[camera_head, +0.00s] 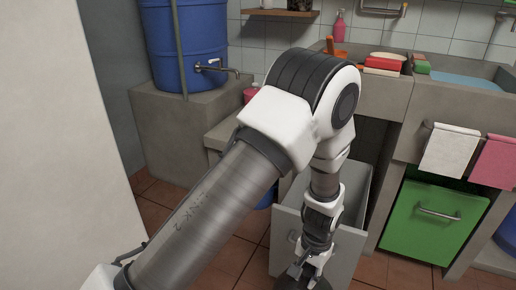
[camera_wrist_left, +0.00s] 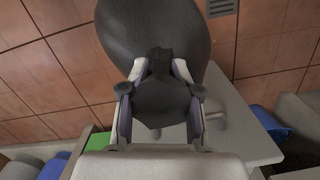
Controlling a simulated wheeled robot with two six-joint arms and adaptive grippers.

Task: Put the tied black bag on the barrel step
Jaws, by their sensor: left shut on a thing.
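The tied black bag (camera_wrist_left: 155,32) fills the upper middle of the left wrist view. Its gathered neck sits between the fingers of my left gripper (camera_wrist_left: 160,82), which is shut on it. In the head view my left gripper (camera_head: 307,276) points down at the bottom edge, by the pale grey open-topped box; the bag cannot be clearly made out there. The barrel step (camera_head: 172,128) is a grey concrete block at the back left, with the blue barrel (camera_head: 190,40) standing on it. My left arm crosses the middle of the head view. My right gripper is not in view.
The pale grey box (camera_head: 345,255) stands open below my arm. A green-fronted cabinet (camera_head: 432,220) is under the sink counter at right, with hanging towels (camera_head: 450,150). A tap (camera_head: 215,67) sticks out from the barrel. A white panel (camera_head: 60,150) stands at left.

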